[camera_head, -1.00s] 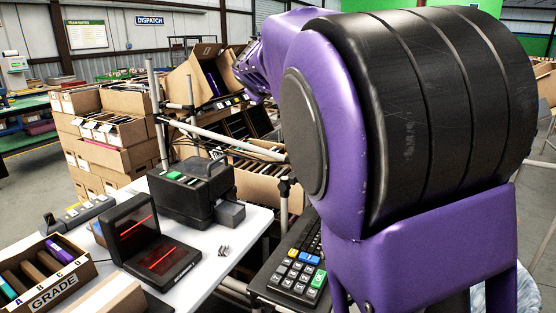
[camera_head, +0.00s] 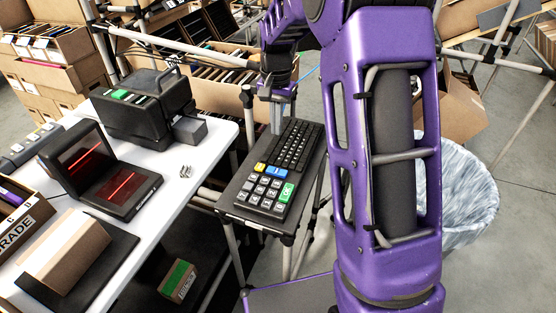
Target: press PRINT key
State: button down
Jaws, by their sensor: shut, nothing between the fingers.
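A black keyboard (camera_head: 289,147) with a keypad block (camera_head: 265,190) at its near end lies on a narrow dark stand. The key labels are too small to read, so I cannot tell which one says PRINT. My gripper (camera_head: 276,130) points down at the far left end of the keyboard, shut and empty. I cannot tell whether its tips touch the keyboard. The keypad is unobstructed.
Left of the stand, a white table (camera_head: 205,160) holds a black printer-like machine (camera_head: 145,105), a scanner (camera_head: 115,185) with red lines and a carton (camera_head: 65,250). A bin with a clear liner (camera_head: 465,190) stands right, behind my arm. Book-filled cartons stand behind.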

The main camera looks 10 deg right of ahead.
aim_at(277, 172)
jog(key=shift+f, duration=0.1)
notch_tip(277, 172, down, 14)
jog(key=shift+r+b, duration=0.1)
jog(key=shift+b, duration=0.3)
dwell(0.5)
jog(key=shift+f+b, duration=0.7)
jog(key=shift+f, duration=0.25)
jog(key=shift+s, duration=0.2)
jog(key=shift+f, duration=0.15)
notch_tip(277, 172, up, 15)
jog(key=p, duration=0.3)
jog(key=shift+w, duration=0.25)
